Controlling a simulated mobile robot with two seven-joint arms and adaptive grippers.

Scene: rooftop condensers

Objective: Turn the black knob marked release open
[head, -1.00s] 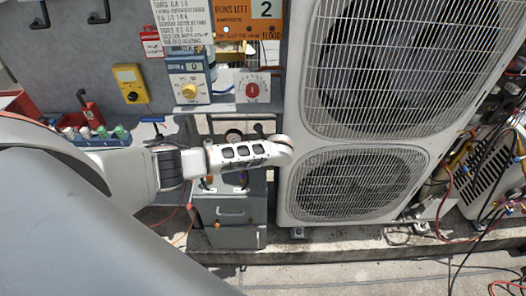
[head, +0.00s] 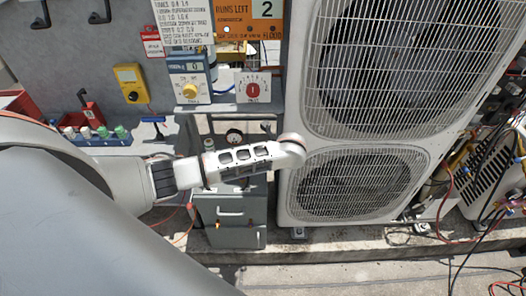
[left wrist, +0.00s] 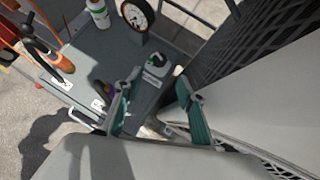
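A small black knob (left wrist: 155,61) stands on a pale base with a light label plate, on a dark grey panel top (left wrist: 70,75) in the left wrist view. The label is too small to read. My left gripper (left wrist: 157,104) has two teal fingers spread apart, with nothing between them. In the picture the knob lies above the gap between the fingertips, apart from both. In the head view my left arm crosses above the grey drawer cabinet (head: 230,213); its fingers and the knob are hidden there. My right gripper is not in view.
A round gauge (left wrist: 137,14), a white bottle (left wrist: 97,12) and an orange-based handle (left wrist: 60,61) stand on the panel top. A darker handle (left wrist: 106,89) is near the left finger. The large condenser unit (head: 293,90) stands close at the right.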

